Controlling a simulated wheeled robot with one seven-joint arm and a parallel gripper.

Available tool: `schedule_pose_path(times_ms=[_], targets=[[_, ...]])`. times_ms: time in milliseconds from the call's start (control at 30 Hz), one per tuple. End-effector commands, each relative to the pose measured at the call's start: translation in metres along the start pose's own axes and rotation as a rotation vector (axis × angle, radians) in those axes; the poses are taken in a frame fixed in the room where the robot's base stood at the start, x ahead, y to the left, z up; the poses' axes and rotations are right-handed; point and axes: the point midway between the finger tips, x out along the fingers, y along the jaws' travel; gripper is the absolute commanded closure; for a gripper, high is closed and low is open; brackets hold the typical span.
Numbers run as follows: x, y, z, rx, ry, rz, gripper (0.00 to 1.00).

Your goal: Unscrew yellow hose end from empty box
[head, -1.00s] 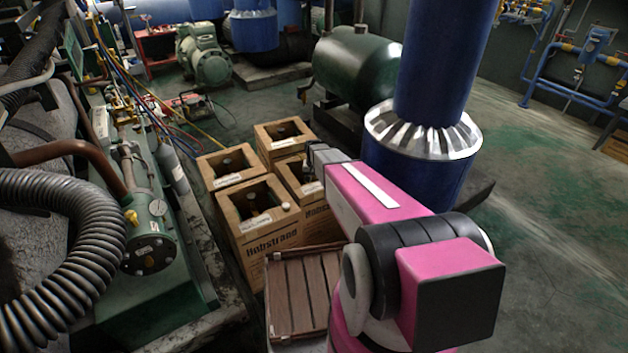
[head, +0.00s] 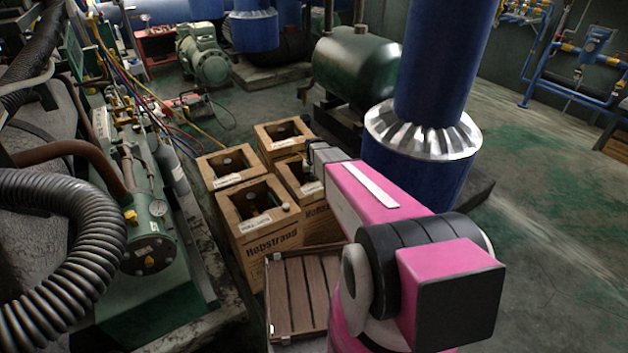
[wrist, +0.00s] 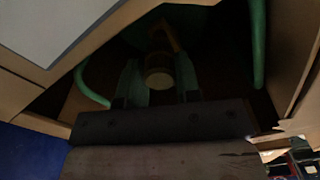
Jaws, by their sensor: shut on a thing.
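Cardboard boxes with open tops stand in a cluster in the head view, and my arm reaches over the right one (head: 316,213). My gripper (wrist: 160,80) is down inside a box in the wrist view. Its two fingers are shut on a brass-yellow fitting (wrist: 158,72), which looks like the yellow hose end, above a dark green rounded top (wrist: 205,45). The light is dim there and the thread is not visible. In the head view the fingertips are hidden. A yellow hose (head: 207,132) runs across the floor towards the boxes. I cannot read which box is marked empty.
The front box (head: 270,240), left box (head: 222,185) and back box (head: 275,150) crowd the right one. A wooden slatted pallet (head: 300,290) lies in front. A thick blue pipe (head: 428,75) stands close to the right of my arm. Open floor (head: 560,200) lies further right.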

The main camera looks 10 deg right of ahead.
Motion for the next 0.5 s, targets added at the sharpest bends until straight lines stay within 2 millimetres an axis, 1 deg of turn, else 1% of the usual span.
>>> schedule_pose_path(times_ms=[500], targets=[[-0.022, 0.000, 0.001, 0.001, 0.000, 0.000, 0.92]])
